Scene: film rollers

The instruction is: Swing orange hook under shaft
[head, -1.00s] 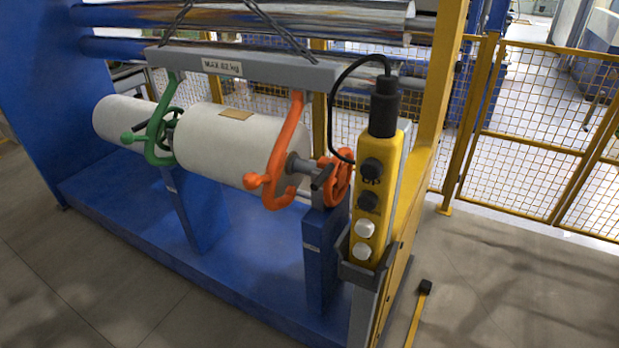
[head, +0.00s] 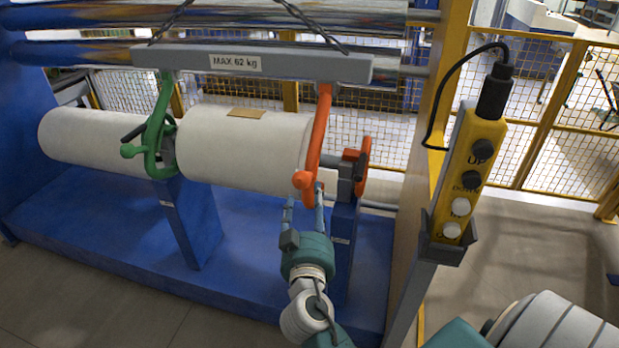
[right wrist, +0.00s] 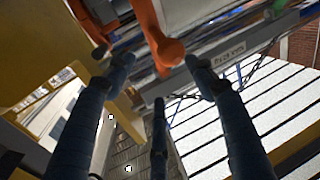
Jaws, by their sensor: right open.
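The orange hook (head: 318,130) hangs from the right end of the grey lifting beam (head: 280,66), with its round knob (head: 303,181) low in front of the white roller's right end. The roller's shaft is mostly hidden behind the hook; a grey bearing block (head: 347,172) shows to its right. My right gripper (head: 304,198) is open just below the knob. In the right wrist view, the orange knob (right wrist: 170,52) shows between the spread fingertips of my right gripper (right wrist: 158,72); contact cannot be told. My left gripper is out of view.
A green hook (head: 158,125) hangs at the beam's left end, by the roller's (head: 240,150) other end. Blue supports (head: 190,220) stand on a blue base. A yellow pendant control (head: 468,180) is mounted on the post at right. Floor is clear at lower left.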

